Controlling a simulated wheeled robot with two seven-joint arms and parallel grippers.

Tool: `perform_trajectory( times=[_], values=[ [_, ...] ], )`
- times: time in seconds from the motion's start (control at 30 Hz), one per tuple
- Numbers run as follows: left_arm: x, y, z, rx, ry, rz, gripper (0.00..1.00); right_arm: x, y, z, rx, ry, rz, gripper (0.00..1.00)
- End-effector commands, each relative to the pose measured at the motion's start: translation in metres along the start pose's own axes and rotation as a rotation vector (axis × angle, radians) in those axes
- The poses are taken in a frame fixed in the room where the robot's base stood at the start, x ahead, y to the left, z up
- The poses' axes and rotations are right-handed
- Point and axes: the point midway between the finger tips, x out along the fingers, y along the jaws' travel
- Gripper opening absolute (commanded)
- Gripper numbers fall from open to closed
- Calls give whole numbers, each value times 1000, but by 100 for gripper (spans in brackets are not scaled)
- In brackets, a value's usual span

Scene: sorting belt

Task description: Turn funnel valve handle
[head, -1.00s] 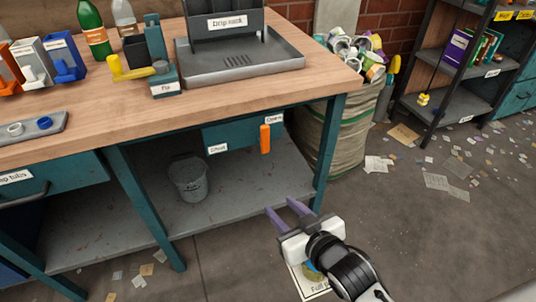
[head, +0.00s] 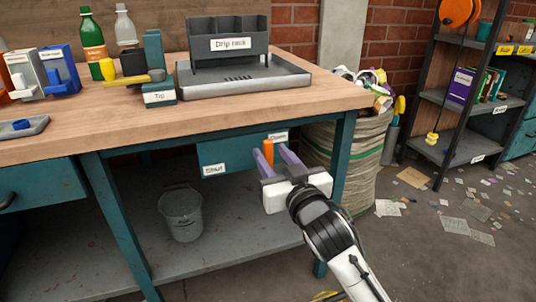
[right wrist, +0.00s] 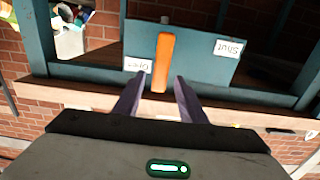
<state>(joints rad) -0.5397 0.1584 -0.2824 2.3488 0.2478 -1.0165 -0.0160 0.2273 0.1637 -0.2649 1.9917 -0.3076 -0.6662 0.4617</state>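The funnel valve handle is an orange bar (head: 268,151) on a teal panel (head: 226,155) under the bench top. It stands about upright at the panel's right end, beside the "Open" label; the "Shut" label (head: 214,169) is to its left. My right gripper (head: 280,158) is open at the handle, its purple fingers pointing toward the panel. In the right wrist view the handle (right wrist: 162,62) appears between the two spread fingers, with its end near the fingertips. I cannot tell whether a finger touches it. My left gripper is not in view.
A grey bucket (head: 181,214) stands on the lower shelf beneath the panel. The bench's teal leg (head: 341,165) and a full sack (head: 362,150) are right of my right gripper. A drip rack (head: 240,85) and bottles stand on the bench top.

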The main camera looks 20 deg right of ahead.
Motion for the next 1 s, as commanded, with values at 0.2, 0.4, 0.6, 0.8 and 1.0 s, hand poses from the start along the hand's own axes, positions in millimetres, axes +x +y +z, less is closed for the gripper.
perform_trajectory(
  times=[0.2, 0.4, 0.6, 0.8, 1.0],
  values=[
    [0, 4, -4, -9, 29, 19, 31, 27, 0, 1, 1, 1, -1, 38],
    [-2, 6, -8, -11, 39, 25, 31, 32, 0, 0, 1, -1, -1, 38],
    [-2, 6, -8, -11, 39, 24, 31, 32, 0, 0, 1, -1, -1, 32],
    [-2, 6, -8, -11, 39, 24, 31, 32, 0, 0, 1, -1, -1, 0],
    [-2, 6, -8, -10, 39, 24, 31, 32, 0, 0, 0, -1, -1, 0]
  ],
)
